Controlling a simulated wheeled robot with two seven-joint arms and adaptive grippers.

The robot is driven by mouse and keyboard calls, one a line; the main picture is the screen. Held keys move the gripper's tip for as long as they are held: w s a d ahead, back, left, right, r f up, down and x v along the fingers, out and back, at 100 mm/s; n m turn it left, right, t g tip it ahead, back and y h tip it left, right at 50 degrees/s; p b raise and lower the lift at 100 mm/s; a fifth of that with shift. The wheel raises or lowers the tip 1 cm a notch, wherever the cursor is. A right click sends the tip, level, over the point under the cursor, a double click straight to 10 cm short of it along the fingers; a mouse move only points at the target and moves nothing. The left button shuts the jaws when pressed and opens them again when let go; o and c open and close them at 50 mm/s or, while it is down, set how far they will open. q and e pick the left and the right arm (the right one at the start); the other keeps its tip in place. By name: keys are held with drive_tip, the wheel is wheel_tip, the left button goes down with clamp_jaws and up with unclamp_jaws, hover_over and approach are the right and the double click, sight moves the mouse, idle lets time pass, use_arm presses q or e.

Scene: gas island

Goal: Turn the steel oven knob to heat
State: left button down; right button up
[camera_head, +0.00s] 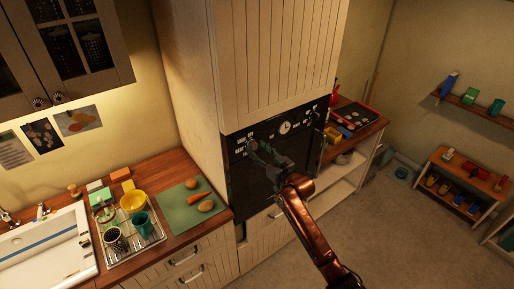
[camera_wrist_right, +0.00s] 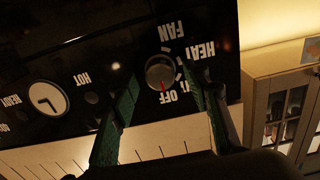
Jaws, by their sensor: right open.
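The oven (camera_head: 272,139) has a dark front panel with a clock, set in the tall cream cabinet. In the right wrist view, the steel knob (camera_wrist_right: 160,70) sits on the black panel, which appears upside down. Its red mark points down in that picture, toward the OFF label; the HEAT and FAN labels are printed near it. My right gripper (camera_wrist_right: 162,82) is open, with one green finger on each side of the knob in the picture. Contact with the knob cannot be told. In the head view the right gripper (camera_head: 262,152) is at the panel's left part. My left gripper is out of view.
A wooden counter with a green board (camera_head: 190,207), dish rack (camera_head: 128,238) and white sink (camera_head: 45,255) lies left. A shelf unit (camera_head: 345,175) stands beside the oven's right side. The floor (camera_head: 390,235) at the right is open.

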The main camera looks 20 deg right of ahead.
drive_tip(key=shift+w+a, duration=0.1)
drive_tip(key=shift+w, duration=0.2)
drive_tip(key=shift+c, duration=0.5)
drive_tip(key=c, duration=1)
